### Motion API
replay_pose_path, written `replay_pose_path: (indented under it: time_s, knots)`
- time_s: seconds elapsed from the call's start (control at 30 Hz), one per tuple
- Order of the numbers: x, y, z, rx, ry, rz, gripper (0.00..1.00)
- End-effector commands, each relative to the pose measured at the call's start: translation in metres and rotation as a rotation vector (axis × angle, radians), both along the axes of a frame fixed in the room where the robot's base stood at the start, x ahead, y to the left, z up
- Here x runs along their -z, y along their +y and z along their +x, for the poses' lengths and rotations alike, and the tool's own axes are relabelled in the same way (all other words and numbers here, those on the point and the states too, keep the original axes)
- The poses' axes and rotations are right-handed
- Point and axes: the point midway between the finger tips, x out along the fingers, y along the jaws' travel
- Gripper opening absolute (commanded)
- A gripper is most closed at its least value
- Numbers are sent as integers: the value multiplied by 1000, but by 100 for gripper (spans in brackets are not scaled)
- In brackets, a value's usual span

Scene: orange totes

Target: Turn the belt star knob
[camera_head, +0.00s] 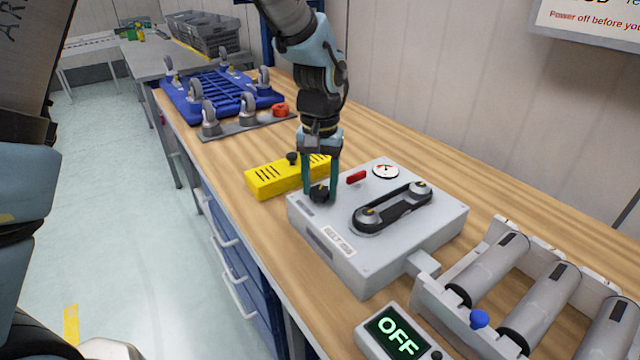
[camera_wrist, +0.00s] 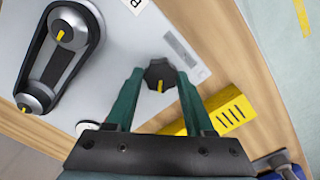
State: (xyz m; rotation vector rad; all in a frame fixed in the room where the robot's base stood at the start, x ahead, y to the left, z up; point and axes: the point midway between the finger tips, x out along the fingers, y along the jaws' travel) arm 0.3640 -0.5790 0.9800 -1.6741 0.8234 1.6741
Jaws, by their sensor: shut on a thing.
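The belt star knob (camera_wrist: 160,76) is black, with a yellow mark on its face. It sits on top of the grey belt unit (camera_head: 375,272), near its back left corner, and also shows in the head view (camera_head: 319,194). My gripper (camera_head: 320,190) points down over it, and its green fingers are shut on the knob, one on each side. The wrist view shows my gripper (camera_wrist: 158,78) from above with the knob between the fingertips. The belt (camera_head: 393,208) with its two pulleys lies on the same top face, to the right of the knob.
A yellow block (camera_head: 277,182) with a black knob stands close behind my gripper. The unit also carries a red lever (camera_head: 356,177) and a dial (camera_head: 386,171). A display (camera_head: 396,335) reading OFF and a roller frame (camera_head: 470,318) are at the front right. A blue dolly (camera_head: 218,96) lies farther back.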

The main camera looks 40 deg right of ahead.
Motion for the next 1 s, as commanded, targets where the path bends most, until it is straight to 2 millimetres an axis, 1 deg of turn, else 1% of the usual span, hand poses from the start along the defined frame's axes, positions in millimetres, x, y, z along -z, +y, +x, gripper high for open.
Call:
replay_pose_path:
  time_s: [0.47,0.5,0.77,1.0]
  knots:
    - [0,0,0,16,-1,-1,0]
    - [0,0,0,15,-1,-1,54]
    - [0,0,0,15,-1,-1,83]
    - [0,0,0,15,-1,-1,83]
